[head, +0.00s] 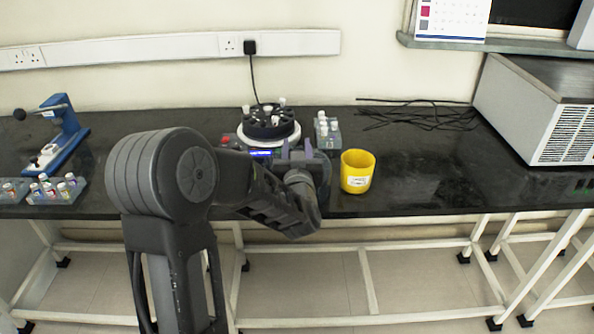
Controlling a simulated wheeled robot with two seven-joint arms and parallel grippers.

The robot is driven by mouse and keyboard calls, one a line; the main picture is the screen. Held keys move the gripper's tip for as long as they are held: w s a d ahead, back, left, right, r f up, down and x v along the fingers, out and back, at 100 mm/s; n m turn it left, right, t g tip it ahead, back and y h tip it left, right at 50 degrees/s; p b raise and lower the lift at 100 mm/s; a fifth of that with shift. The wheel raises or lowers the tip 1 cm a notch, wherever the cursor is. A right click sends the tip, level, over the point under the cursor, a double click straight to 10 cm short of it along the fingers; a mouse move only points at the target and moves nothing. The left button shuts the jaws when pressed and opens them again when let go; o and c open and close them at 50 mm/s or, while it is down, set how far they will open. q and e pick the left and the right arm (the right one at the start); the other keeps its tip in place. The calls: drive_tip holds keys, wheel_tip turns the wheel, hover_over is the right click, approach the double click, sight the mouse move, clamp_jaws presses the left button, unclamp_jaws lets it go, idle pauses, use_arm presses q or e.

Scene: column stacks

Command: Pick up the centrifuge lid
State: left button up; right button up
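The centrifuge (266,138) stands on the black bench, with a dark round rotor (268,118) on a white ring and several white-capped tubes in it. A blue display shows at its front. I cannot make out a separate lid; my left arm hides part of the bench in front of the centrifuge. My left gripper (297,148) is at the centrifuge's front right, fingers pointing away from me and apart, with nothing seen between them. Whether it touches the centrifuge is not clear. My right gripper is not in view.
A yellow cup (357,172) stands close to the right of my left gripper. A tube rack (327,132) is behind it. Cables (420,115), a large grey-white box (545,110), a blue device (62,140) and tube racks (52,190) lie farther out. The bench right of the cup is clear.

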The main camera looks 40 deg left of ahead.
use_arm(q)
clamp_jaws()
idle(1.0)
